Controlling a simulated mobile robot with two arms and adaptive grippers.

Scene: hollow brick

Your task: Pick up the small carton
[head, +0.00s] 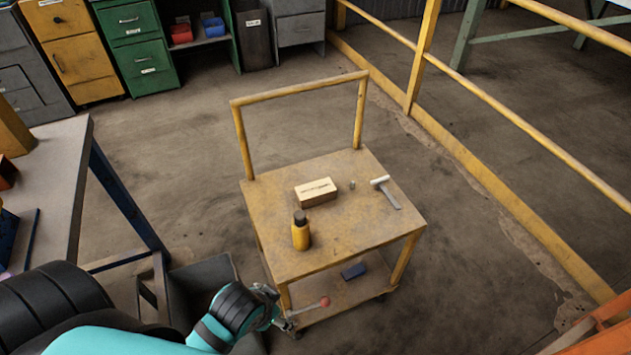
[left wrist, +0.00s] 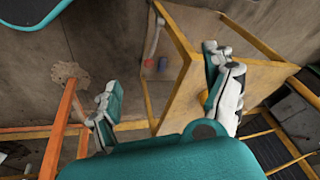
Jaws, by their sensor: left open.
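The small carton (head: 316,191), a pale tan box with dark print on its side, lies on the top of the yellow cart (head: 345,232) in the head view. My left gripper (head: 281,310) is low beside the cart's front left corner, below the top and well apart from the carton. In the left wrist view my left gripper (left wrist: 160,75) has its two fingers spread wide with nothing between them touching. The cart (left wrist: 182,90) shows tilted behind the fingers there, and I cannot make out the carton in that view. My right gripper is in neither view.
A yellow bottle (head: 300,232) with a dark cap stands in front of the carton. A hammer (head: 386,191) and a tiny metal piece (head: 352,185) lie to its right. The lower shelf holds a blue block (head: 353,271) and a red-ended tool (head: 324,302). A table (head: 62,175) is left.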

